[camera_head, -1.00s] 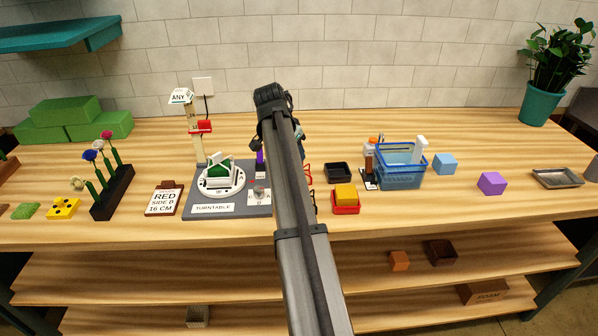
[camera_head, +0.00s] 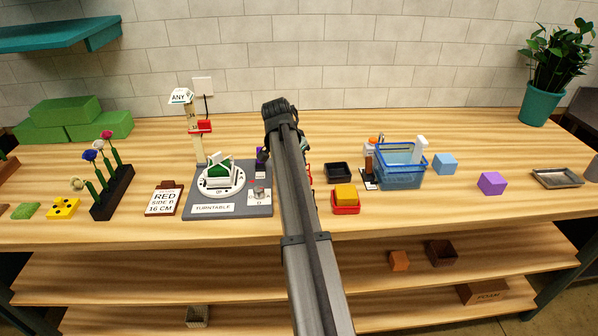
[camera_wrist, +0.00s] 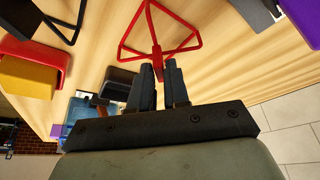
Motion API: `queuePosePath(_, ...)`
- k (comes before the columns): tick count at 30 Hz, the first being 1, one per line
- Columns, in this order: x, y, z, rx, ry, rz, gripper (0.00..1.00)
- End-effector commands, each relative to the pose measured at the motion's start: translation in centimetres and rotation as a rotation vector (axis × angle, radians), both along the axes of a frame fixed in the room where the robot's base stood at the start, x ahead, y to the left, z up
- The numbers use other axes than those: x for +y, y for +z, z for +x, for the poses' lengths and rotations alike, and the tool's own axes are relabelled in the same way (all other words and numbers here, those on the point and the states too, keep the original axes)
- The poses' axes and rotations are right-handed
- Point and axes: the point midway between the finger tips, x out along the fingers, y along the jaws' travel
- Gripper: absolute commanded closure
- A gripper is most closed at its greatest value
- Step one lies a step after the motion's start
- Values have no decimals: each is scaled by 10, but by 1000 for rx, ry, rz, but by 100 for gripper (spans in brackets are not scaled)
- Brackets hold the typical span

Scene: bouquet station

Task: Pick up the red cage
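The red cage (camera_wrist: 157,48), a frame of thin red bars, shows at the top middle of the wrist view. Its bars meet near my fingertips. My gripper (camera_wrist: 160,68) has its two dark fingers a narrow gap apart, with a red part of the cage at or between their tips. I cannot tell whether they press on it. In the head view my own arm hides the gripper and most of the cage; only a little red shows beside the arm.
A red tray with a yellow block (camera_head: 345,191), a black tray (camera_head: 339,172) and a blue basket (camera_head: 401,176) stand to the right of my arm. The turntable board (camera_head: 250,206) is to the left. A purple cube (camera_head: 491,183) is farther right.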

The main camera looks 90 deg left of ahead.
Motion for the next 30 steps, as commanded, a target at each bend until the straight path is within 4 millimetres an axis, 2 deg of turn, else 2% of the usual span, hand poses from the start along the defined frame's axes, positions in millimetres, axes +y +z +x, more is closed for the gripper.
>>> queuePosePath(1,0,0,0,0,0,0,89)
queuePosePath(5,0,0,0,0,0,0,100)
queuePosePath(19,0,3,0,-1,0,1,100)
queuePosePath(23,1,17,0,0,0,3,100)
queuePosePath(30,1,59,0,0,-1,2,100)
